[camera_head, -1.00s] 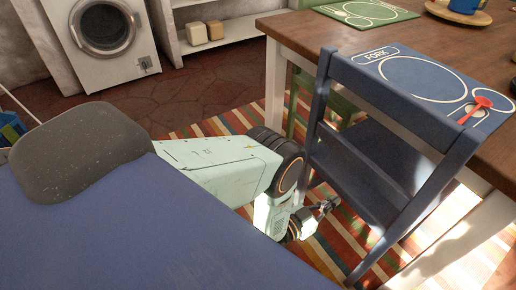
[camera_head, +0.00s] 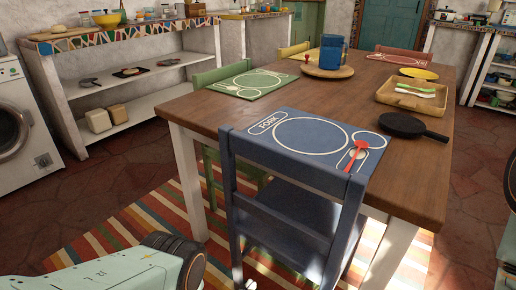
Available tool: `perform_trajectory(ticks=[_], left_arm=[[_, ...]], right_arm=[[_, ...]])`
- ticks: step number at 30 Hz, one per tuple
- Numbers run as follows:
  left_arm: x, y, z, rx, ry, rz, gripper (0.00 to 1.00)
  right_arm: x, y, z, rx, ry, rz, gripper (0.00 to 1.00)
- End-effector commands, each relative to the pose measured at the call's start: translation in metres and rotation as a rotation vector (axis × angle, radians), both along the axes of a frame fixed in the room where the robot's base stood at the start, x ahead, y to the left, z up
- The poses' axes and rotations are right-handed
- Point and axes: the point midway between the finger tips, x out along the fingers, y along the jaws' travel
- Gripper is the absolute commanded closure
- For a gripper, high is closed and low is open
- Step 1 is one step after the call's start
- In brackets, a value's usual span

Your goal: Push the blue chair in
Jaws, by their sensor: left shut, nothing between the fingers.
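My left arm comes in at the bottom left. My left gripper (camera_head: 249,285) shows only as a small part at the bottom edge, low beside the chair's near left leg; it is shut and empty. Whether it touches the leg I cannot tell. My right gripper is out of view.
A green chair (camera_head: 222,72) stands at the table's left side. A striped rug (camera_head: 130,225) lies under the chairs. A red spoon (camera_head: 355,154) is on the blue placemat, with a black pan (camera_head: 405,126) to its right. Open floor lies to the left.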

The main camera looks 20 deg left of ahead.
Motion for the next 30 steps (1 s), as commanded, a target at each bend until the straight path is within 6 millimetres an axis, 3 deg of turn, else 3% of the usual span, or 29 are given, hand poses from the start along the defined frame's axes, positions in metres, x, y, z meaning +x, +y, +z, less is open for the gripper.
perform_trajectory(ticks=[4, 8, 14, 20, 27, 30], left_arm=[[0.002, 0.003, 0.002, 0.013, 0.050, 0.011, 1.00], [0.000, 0.012, 0.005, 0.055, 0.225, 0.045, 1.00], [-0.035, 0.033, 0.017, 0.129, 0.598, 0.117, 1.00], [-0.104, 0.053, 0.052, 0.184, 0.971, 0.190, 1.00], [-0.211, 0.068, 0.121, 0.224, 1.383, 0.268, 1.00], [-0.241, 0.070, 0.143, 0.232, 1.486, 0.287, 1.00]], right_arm=[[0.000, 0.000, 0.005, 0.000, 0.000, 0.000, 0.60], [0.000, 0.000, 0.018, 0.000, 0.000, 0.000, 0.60], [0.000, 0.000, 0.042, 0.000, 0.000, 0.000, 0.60], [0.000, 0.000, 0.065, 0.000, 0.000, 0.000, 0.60], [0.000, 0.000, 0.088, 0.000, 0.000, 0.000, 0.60], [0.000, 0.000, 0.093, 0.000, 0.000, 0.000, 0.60]])
